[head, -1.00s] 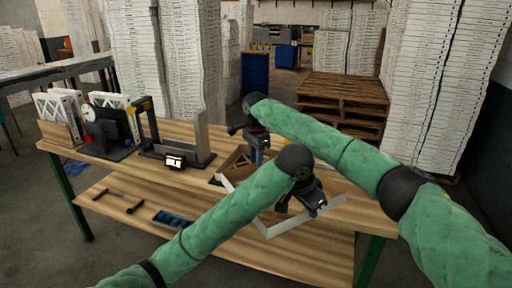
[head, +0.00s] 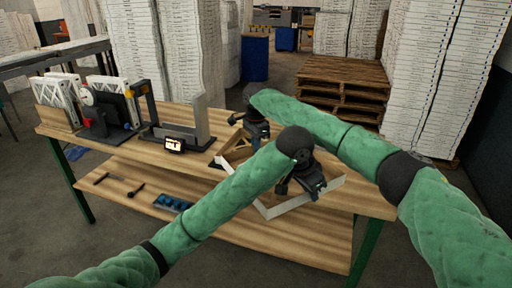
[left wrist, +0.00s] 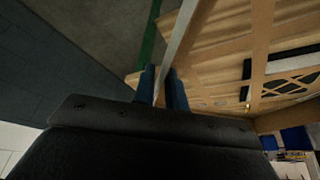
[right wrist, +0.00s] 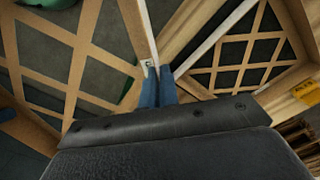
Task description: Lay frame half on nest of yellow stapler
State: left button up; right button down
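The frame half, with a pale outer strip (head: 268,211), is over the front right of the workbench. My left gripper (head: 298,190) is shut on its strip; in the left wrist view the blue fingers (left wrist: 164,88) straddle the strip (left wrist: 178,38). My right gripper (head: 248,138) is at the far side, its blue fingers (right wrist: 158,88) closed on a strip edge. Wooden lattice shows in the right wrist view (right wrist: 86,48). A yellow piece (right wrist: 306,91) at the right edge there may be the stapler. The nest is mostly hidden; whether the frame touches it, I cannot tell.
Black stands with white frames (head: 105,112) fill the bench's left end. An upright grey plate fixture (head: 198,122) and a small display (head: 174,145) stand mid-bench. Tools and a blue tray (head: 172,203) lie on the lower shelf. A pallet stack (head: 342,88) is behind.

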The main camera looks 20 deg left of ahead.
pick_arm(q)
jog(key=shift+o, duration=1)
